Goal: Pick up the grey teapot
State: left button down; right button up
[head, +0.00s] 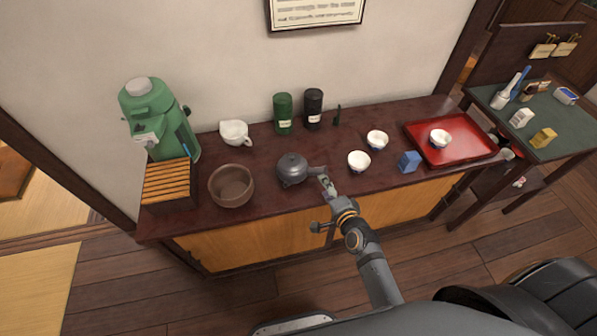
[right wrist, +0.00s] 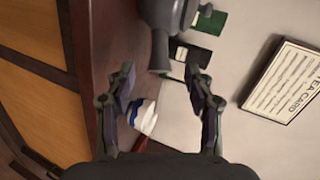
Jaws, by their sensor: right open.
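The grey teapot (head: 292,169) stands upright on the dark red counter, left of my right gripper, with its side handle pointing right toward the gripper. In the right wrist view the teapot (right wrist: 168,14) is cut off by the top edge, and its handle (right wrist: 161,50) reaches down toward the space between the fingers. My right gripper (head: 325,185) is open and empty at the handle's end; its two fingers also show in the right wrist view (right wrist: 160,82). I cannot tell whether the fingers touch the handle. My left gripper is not in view.
A brown bowl (head: 231,186) stands left of the teapot. White cups (head: 359,161) and a blue box (head: 409,161) stand to the right, before a red tray (head: 478,152). Green (head: 283,113) and black (head: 313,109) canisters stand behind. The counter's front edge (head: 262,211) is close.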

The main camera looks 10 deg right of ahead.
aim_at(317, 173)
jog(key=shift+w, duration=0.35)
jog(key=b+x, duration=0.1)
jog(key=x, duration=0.9)
jog(key=shift+d+f, duration=0.1)
jog(key=shift+s, duration=0.1)
jog(key=shift+c, duration=0.8)
grip_shut()
